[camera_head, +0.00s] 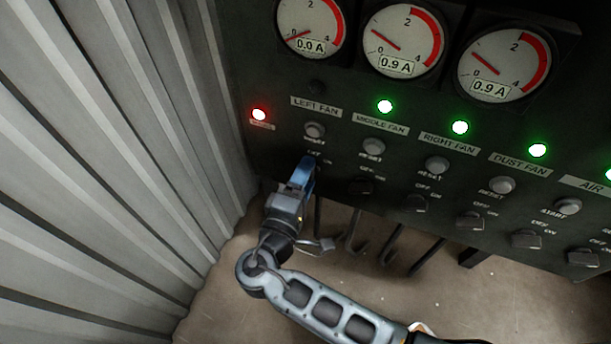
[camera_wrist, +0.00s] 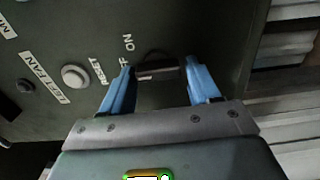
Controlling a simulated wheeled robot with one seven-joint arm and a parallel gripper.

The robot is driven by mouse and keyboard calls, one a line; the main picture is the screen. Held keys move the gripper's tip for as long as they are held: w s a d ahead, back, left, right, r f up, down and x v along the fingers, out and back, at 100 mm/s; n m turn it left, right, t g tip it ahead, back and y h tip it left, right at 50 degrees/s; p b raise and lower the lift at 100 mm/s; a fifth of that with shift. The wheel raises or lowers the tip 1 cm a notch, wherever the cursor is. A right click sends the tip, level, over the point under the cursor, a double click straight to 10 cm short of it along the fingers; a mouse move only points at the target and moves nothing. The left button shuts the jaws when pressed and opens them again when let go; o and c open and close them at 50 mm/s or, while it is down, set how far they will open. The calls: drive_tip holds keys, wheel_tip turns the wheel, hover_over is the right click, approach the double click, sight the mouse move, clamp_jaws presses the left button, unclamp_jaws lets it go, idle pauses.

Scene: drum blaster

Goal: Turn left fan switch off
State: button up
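The left fan switch (camera_wrist: 158,70) is a dark knob below the OFF/ON lettering in the wrist view. In the head view my gripper covers it. My gripper (camera_head: 308,165) has blue fingers and is at the panel under the LEFT FAN label (camera_head: 316,105). In the wrist view the fingers (camera_wrist: 160,66) are apart, one on each side of the knob, with small gaps visible. The left fan gauge (camera_head: 310,27) reads 0.0 A. The lamp above the LEFT FAN label (camera_head: 317,87) is dark.
The left fan reset button (camera_head: 315,130) is just above my gripper. The middle fan switch (camera_head: 361,187) is close on the right. The middle and right gauges read 0.9 A, with green lamps (camera_head: 385,106) lit. A red lamp (camera_head: 259,114) glows at left. A corrugated wall (camera_head: 120,130) stands left.

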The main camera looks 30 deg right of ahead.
drive_tip(key=shift+o, duration=1.3)
drive_tip(key=shift+a, duration=0.1)
drive_tip(key=b+v, duration=0.1)
drive_tip(key=v, duration=0.6)
drive_tip(key=shift+s+a, duration=0.2)
drive_tip(key=shift+s, duration=0.05)
